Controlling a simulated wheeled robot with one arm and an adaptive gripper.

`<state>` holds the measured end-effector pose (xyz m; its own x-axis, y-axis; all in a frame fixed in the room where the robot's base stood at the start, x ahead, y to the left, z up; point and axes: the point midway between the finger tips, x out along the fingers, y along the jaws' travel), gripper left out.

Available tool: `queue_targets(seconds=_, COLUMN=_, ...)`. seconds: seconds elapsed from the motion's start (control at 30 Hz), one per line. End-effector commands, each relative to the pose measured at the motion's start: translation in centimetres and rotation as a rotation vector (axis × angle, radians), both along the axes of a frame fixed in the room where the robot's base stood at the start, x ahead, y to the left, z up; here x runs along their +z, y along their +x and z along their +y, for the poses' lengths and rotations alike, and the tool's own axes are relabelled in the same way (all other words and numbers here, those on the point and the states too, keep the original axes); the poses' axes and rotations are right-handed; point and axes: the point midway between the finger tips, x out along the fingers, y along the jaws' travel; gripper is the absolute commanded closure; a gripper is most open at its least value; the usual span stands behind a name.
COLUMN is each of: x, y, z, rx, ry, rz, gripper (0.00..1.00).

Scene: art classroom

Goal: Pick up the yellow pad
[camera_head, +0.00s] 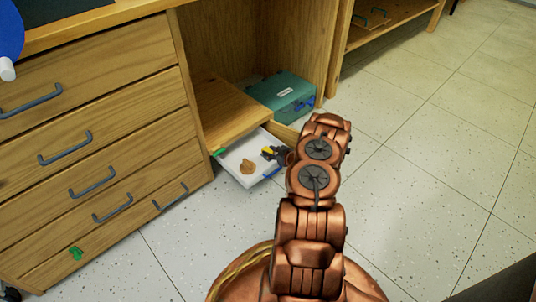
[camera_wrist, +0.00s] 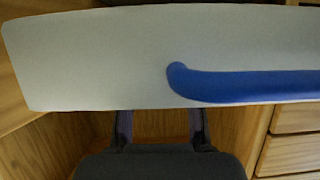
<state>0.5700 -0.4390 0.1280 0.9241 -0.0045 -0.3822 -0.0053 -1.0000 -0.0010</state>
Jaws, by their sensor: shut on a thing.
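The yellow pad (camera_head: 267,149) shows as a small yellow patch at the fingertips of my gripper (camera_head: 271,153), in the head view. My gripper is shut on it, over the right part of a shallow white tray (camera_head: 233,161). Only a little of the pad is visible beside the dark fingers. In the wrist view, my gripper (camera_wrist: 160,116) shows two dark fingers reaching up to a pale panel with a blue handle (camera_wrist: 240,86). The fingertips and the pad are not visible there.
A flat brown piece (camera_head: 247,167) lies in the tray. A teal case (camera_head: 282,96) stands just behind, inside the open wooden cabinet (camera_head: 235,45). Wooden drawers (camera_head: 95,140) stand at left. The speckled floor (camera_head: 430,140) on the right is clear.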

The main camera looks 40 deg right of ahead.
Motion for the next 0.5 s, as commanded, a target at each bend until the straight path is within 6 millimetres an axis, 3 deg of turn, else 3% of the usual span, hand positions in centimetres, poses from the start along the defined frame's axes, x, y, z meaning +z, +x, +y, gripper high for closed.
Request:
queue_targets(seconds=0.23, x=-0.01, y=-0.02, z=-0.01, rx=0.000, ry=0.000, rz=0.000, gripper=1.00)
queue_targets(seconds=0.5, x=0.16, y=-0.01, z=-0.02, rx=0.000, ry=0.000, rz=0.000, gripper=1.00)
